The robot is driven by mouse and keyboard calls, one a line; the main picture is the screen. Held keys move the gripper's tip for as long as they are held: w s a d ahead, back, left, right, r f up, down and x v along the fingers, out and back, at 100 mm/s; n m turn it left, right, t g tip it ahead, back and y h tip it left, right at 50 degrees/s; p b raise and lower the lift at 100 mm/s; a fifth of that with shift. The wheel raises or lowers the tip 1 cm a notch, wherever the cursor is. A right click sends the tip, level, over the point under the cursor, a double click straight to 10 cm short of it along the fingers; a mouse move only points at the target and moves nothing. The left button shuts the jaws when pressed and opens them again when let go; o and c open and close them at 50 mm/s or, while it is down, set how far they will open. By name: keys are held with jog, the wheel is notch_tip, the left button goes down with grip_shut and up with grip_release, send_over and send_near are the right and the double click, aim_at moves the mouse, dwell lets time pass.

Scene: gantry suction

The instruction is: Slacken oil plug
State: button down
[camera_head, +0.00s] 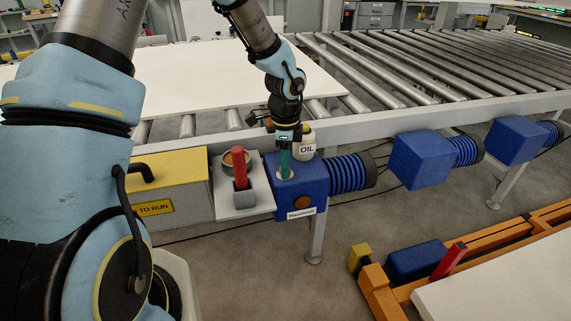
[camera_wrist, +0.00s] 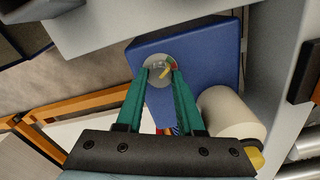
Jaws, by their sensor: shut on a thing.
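The blue gearbox housing (camera_head: 308,194) hangs at the side of the conveyor frame, with a ribbed blue motor (camera_head: 352,172) to its right. My gripper (camera_head: 286,170) points down onto the top of the housing, its teal fingers close together. In the head view the fingers hide the plug. Whether it has turned cannot be told.
A white oil bottle (camera_head: 306,149) stands right behind the fingers, close to them. Rollers lie behind.

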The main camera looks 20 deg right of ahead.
dwell(0.4)
jog(key=n, duration=0.3)
jog(key=shift+n, duration=0.3)
jog(key=shift+n+b, duration=0.35)
jog(key=shift+n, duration=1.45)
jog(key=c, duration=0.5)
grip_release()
notch_tip(320, 180, up, 11)
jog(key=shift+f+b, duration=0.1)
jog(key=shift+b, duration=0.3)
